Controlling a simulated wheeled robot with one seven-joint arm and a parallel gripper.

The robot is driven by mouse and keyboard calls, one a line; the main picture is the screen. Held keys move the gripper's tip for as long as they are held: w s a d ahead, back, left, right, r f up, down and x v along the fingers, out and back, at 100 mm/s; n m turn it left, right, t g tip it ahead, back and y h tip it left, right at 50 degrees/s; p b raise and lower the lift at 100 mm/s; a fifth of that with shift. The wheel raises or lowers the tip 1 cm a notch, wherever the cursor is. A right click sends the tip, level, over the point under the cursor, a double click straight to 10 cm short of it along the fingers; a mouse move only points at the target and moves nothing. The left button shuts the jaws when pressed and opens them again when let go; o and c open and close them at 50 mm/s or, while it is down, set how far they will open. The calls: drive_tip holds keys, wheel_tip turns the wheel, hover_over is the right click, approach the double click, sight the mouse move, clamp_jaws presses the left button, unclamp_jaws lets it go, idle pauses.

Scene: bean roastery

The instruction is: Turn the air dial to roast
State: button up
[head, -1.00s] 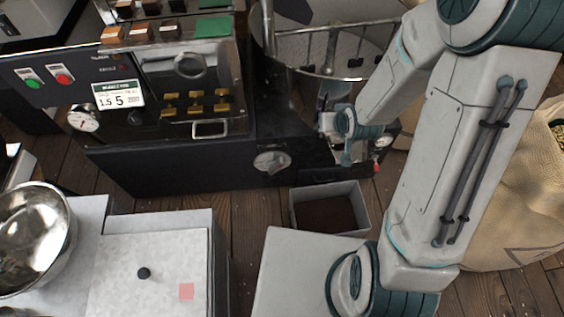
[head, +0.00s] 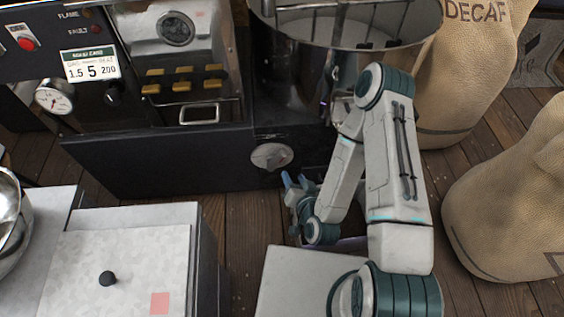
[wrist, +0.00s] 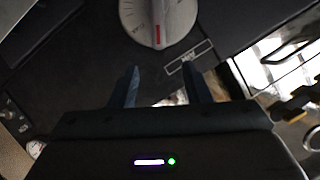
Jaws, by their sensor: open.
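The air dial (head: 271,156) is a round pale-grey knob on the dark front panel of the roaster. In the wrist view the dial (wrist: 157,18) shows a red pointer mark and tick marks around it, cut off by the top edge. A small label plate (wrist: 190,57) sits beside it; its lettering is too small to read surely. My gripper (head: 295,180) is just below and right of the dial in the head view. In the wrist view its two fingers (wrist: 161,82) are apart with nothing between them, and the dial lies beyond their tips, not touched.
Burlap sacks (head: 510,190) stand at the right. A pale counter with a black-knobbed lid (head: 85,255) is at the lower left.

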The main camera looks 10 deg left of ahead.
sight(283, 159)
drive_tip(key=b+x, duration=0.1)
drive_tip(key=x, duration=0.3)
drive_tip(key=b+x, duration=0.2)
drive_tip(key=x, duration=0.3)
drive_tip(key=b+x, duration=0.1)
drive_tip(key=x, duration=0.3)
drive_tip(key=shift+w+f+b, duration=0.2)
drive_tip(key=shift+f+b, duration=0.1)
drive_tip(key=shift+f, duration=0.05)
clamp_jaws()
